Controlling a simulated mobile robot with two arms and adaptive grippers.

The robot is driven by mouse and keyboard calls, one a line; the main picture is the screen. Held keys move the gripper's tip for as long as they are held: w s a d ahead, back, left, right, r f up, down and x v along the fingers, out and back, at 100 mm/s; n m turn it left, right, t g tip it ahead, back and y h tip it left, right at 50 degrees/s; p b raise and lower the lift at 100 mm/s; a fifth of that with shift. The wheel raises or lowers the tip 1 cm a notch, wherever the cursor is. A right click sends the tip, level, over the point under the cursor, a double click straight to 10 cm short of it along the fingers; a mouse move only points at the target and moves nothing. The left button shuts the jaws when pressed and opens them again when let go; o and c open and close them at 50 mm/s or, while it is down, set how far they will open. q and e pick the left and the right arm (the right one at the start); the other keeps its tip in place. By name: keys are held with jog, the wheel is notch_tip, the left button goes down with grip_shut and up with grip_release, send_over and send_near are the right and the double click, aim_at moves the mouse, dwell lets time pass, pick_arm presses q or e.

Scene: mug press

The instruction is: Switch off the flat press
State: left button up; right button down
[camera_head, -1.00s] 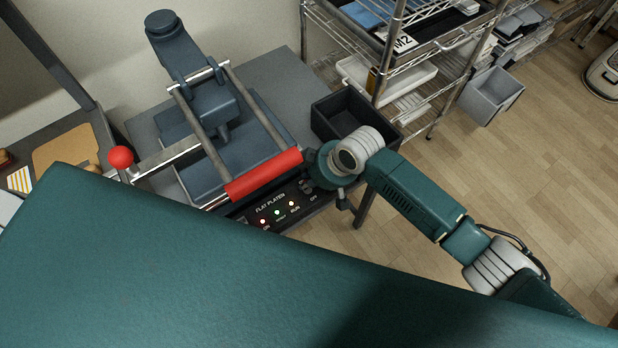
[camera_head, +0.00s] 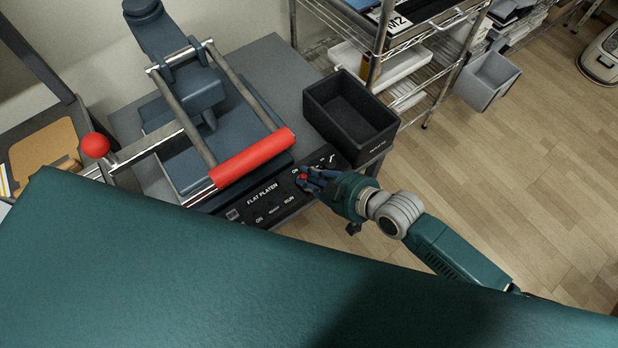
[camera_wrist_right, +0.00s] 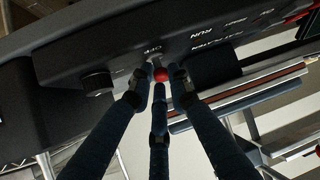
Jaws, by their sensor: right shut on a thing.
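The flat press (camera_head: 205,95) stands on a grey table, with a red handle bar (camera_head: 240,160) across its front. Its front panel (camera_head: 262,208) reads FLAT PLATEN, and the lamps on it look dark. My right gripper (camera_head: 306,180) is at the right part of this panel, shut around a small switch with a red tip (camera_head: 302,177). In the right wrist view the red tip (camera_wrist_right: 161,75) sits between the fingertips, just by the OFF label. My left gripper is not in view.
A black open bin (camera_head: 350,112) stands on the table right of the press. A red ball knob (camera_head: 95,145) on a lever sticks out at the left. A wire shelf (camera_head: 400,60) stands behind at the right. A dark round knob (camera_wrist_right: 97,84) is on the panel in the wrist view.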

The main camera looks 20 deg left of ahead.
jog(key=shift+s+a+r, duration=0.15)
jog(key=shift+a+r, duration=0.05)
jog(key=shift+a, duration=0.05)
jog(key=c, duration=1.8)
grip_release()
jog(key=shift+o, duration=0.6)
jog(key=shift+d, duration=0.1)
jog(key=shift+f, duration=0.1)
jog(key=shift+d, duration=0.1)
